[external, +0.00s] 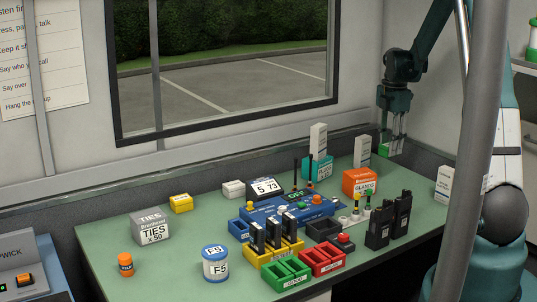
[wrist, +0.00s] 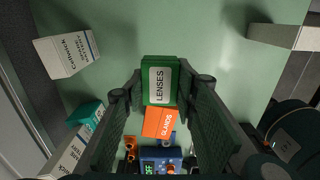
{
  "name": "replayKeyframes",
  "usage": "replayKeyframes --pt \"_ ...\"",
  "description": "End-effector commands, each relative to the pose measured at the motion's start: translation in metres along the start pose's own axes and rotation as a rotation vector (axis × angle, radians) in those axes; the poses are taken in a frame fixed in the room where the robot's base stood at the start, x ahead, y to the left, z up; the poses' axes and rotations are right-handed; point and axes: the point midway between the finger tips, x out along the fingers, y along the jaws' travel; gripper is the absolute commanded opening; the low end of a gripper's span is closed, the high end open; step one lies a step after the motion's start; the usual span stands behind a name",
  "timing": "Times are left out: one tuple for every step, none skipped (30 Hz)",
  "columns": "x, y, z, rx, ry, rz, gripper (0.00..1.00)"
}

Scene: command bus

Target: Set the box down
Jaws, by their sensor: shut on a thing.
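A small green box with a white label reading LENSES (wrist: 160,82) is between the fingertips of my gripper (wrist: 162,92) in the wrist view. In the external view my gripper (external: 396,148) points down near the back right of the green table (external: 412,180), shut on the green box (external: 383,151). Bare table shows around the box's far side in the wrist view. The gap between the box and the table is hard to judge.
The orange GLANDS box (external: 360,182) is close by, also in the wrist view (wrist: 159,122). White cartons (external: 361,152) (wrist: 68,53) and a teal box (external: 318,167) stand near. A blue radio panel (external: 290,210) and handsets (external: 390,220) lie forward. Bare table lies beyond the box in the wrist view.

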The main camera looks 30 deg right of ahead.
Motion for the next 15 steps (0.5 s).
replayKeyframes --pt "0.0033 -0.0001 -0.0001 0.0 0.0 0.0 0.14" --pt "0.0045 -0.0002 -0.0001 0.0 0.0 0.0 0.14" --pt "0.0055 -0.0003 -0.0001 0.0 0.0 0.0 0.14" --pt "0.006 -0.0003 -0.0002 0.0 0.0 0.0 0.14" --pt "0.0063 -0.0003 -0.0002 0.0 0.0 0.0 0.14" --pt "0.0064 -0.0003 -0.0002 0.0 0.0 0.0 0.14" --pt "0.0064 -0.0003 -0.0002 0.0 0.0 0.0 0.14" --pt "0.0063 -0.0003 -0.0002 0.0 0.0 0.0 0.14" --pt "0.0062 -0.0003 -0.0002 0.0 0.0 0.0 0.14" --pt "0.0062 -0.0003 -0.0002 0.0 0.0 0.0 0.14" --pt "0.0062 -0.0002 -0.0001 0.0 0.0 0.0 0.14" --pt "0.0061 -0.0002 -0.0001 0.0 0.0 0.0 0.14" --pt "0.0063 -0.0002 -0.0001 0.0 0.0 0.0 0.14" --pt "0.0066 -0.0002 -0.0001 0.0 0.0 0.0 0.14" --pt "0.0076 -0.0002 -0.0001 0.0 0.0 0.0 0.14"
